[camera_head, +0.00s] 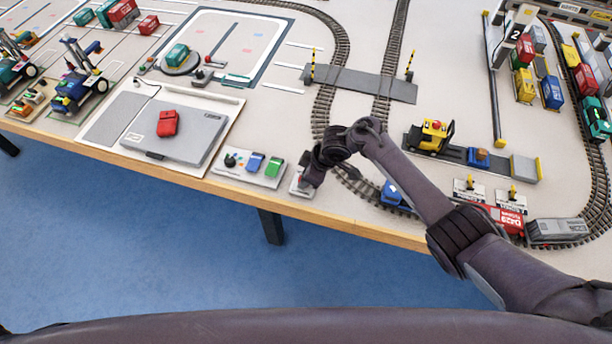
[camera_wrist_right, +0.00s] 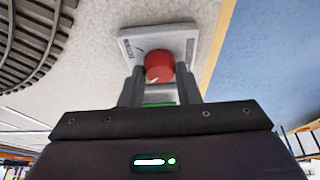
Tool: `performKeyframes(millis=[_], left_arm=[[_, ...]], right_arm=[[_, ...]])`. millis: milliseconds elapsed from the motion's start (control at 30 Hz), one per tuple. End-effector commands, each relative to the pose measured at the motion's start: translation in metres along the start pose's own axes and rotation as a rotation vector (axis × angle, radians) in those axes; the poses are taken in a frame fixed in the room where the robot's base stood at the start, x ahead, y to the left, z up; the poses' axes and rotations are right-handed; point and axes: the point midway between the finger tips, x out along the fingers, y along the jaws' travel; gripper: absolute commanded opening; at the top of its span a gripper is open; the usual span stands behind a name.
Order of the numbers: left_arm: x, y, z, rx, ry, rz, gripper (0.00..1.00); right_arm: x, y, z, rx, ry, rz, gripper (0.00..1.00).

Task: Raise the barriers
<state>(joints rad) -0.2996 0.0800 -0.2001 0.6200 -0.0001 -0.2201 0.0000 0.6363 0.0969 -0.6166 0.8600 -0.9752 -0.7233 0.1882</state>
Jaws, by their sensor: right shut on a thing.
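A small light control plate (camera_wrist_right: 183,45) with a round red knob (camera_wrist_right: 160,66) shows in the right wrist view; the knob has a white pointer mark. My right gripper (camera_wrist_right: 160,85) has one finger on each side of the knob and is shut on it. In the head view the right gripper (camera_head: 306,178) is over this plate at the table's front edge and hides most of it. At the level crossing (camera_head: 362,84), two thin yellow-and-black striped barriers, the left one (camera_head: 313,66) and the right one (camera_head: 410,66), stand upright at its ends. My left gripper is not in view.
Left of my right gripper is a panel (camera_head: 249,166) with a black knob and blue and green controls. A grey pad (camera_head: 190,128) holds a red block (camera_head: 167,123). Track curves past my arm, with a blue wagon (camera_head: 392,193) close to it. A yellow vehicle (camera_head: 433,135) stands behind the arm.

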Motion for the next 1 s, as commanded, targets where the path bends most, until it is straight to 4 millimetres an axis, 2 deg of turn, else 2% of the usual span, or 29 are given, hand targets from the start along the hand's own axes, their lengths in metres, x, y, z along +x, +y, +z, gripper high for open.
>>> performKeyframes(millis=[433,467,600,867,1000], left_arm=[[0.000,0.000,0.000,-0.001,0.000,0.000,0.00],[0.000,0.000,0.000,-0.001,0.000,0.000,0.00],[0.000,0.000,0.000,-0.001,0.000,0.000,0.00],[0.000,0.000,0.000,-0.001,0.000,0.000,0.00],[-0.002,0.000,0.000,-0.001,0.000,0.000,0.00]], right_arm=[[0.001,0.000,0.002,-0.007,-0.005,-0.004,0.07],[0.001,0.000,0.002,-0.007,-0.005,-0.004,0.32],[0.001,0.000,0.002,-0.007,-0.004,-0.004,0.51],[0.000,0.000,0.001,-0.007,-0.001,-0.003,0.51],[-0.009,0.001,0.000,-0.007,0.000,-0.002,0.51]])
